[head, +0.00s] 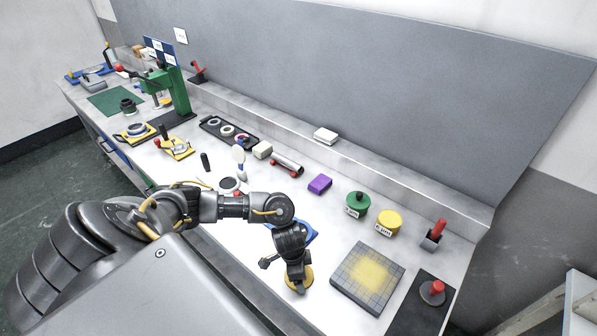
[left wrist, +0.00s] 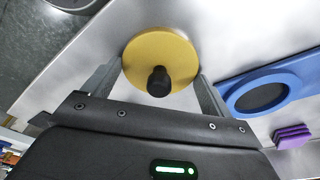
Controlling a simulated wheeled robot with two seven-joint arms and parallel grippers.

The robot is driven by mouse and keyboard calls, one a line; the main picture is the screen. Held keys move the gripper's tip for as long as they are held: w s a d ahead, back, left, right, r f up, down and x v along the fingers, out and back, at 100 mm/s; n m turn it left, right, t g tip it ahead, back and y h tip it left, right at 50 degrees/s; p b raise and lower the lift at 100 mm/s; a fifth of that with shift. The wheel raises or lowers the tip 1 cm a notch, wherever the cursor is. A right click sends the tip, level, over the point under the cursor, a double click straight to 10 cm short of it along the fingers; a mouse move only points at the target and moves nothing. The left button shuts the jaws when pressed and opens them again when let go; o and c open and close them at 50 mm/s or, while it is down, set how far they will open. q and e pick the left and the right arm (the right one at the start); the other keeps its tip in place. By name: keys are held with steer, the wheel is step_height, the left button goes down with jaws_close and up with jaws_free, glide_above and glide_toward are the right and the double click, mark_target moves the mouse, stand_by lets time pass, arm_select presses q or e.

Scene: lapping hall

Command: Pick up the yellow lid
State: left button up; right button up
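The yellow lid (head: 306,280) is a round disc lying on the bench near its front edge, partly hidden under my left gripper (head: 296,284). In the left wrist view the lid (left wrist: 150,50) shows its black knob (left wrist: 158,82) pointing towards the camera. My left gripper (left wrist: 158,90) is open, its two fingers apart on either side of the knob with clear gaps. Nothing is held. Whether the fingertips touch the lid, I cannot tell. My right gripper is not in view.
A blue ring-like holder (left wrist: 262,96) lies close beside the lid. A gridded plate (head: 348,293) is to its right. Behind stand a yellow pot (head: 389,222), a green pot (head: 357,205) and a purple block (head: 320,184).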

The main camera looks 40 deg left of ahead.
arm_select(q)
steer(key=c, duration=0.4)
steer(key=shift+c, duration=0.2)
steer(key=shift+r, duration=0.6)
steer(key=s+d+r+p, duration=0.5)
steer(key=s+d+r, duration=0.4)
steer(key=s+r, duration=0.1)
steer(key=shift+s+d+r+p, duration=0.25)
steer(key=shift+r+p, duration=0.15)
steer(key=shift+r, duration=0.5)
